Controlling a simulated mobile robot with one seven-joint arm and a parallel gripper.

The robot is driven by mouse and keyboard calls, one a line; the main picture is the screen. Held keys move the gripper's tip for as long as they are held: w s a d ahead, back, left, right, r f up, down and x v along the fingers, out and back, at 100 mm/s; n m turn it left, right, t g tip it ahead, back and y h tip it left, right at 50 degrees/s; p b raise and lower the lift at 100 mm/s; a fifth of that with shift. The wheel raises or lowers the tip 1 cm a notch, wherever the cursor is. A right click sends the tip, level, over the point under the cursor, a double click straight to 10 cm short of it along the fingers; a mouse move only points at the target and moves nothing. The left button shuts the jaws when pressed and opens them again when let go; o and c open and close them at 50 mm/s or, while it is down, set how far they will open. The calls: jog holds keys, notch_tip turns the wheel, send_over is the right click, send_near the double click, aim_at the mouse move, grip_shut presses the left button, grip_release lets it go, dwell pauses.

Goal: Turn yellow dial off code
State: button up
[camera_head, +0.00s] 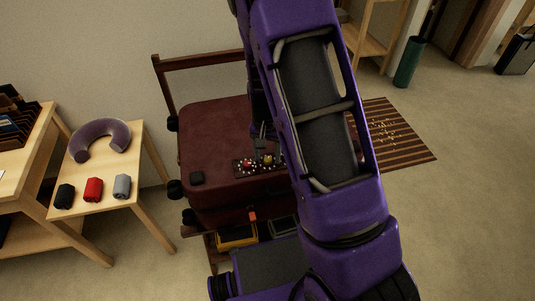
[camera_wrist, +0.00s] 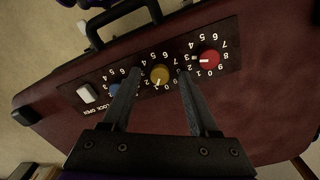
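The yellow dial (camera_wrist: 160,75) sits on the dark lock panel of the maroon suitcase, ringed by white digits. Its pale mark is at the lower side in the wrist view, near a digit that looks like 1. It also shows small in the head view (camera_head: 267,160). My gripper (camera_wrist: 158,71) is open, with one fingertip on each side of the yellow dial and visible gaps to it. Whether the tips are level with the dial or above it is unclear. The red dial (camera_wrist: 209,59) is to the right. The blue dial (camera_wrist: 115,90) is partly hidden by the left finger.
A white lock switch (camera_wrist: 86,93) is at the panel's left end. The suitcase (camera_head: 205,130) rests on a wooden-framed cart. A side table (camera_head: 135,165) with a neck pillow and rolled items stands at left. A striped mat (camera_head: 400,145) lies at right.

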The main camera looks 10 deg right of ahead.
aim_at(265, 159)
notch_tip(265, 159, up, 18)
jog(key=p, duration=0.2)
jog(key=shift+a+f, duration=0.25)
jog(key=shift+a, duration=0.05)
jog(key=shift+w, duration=0.1)
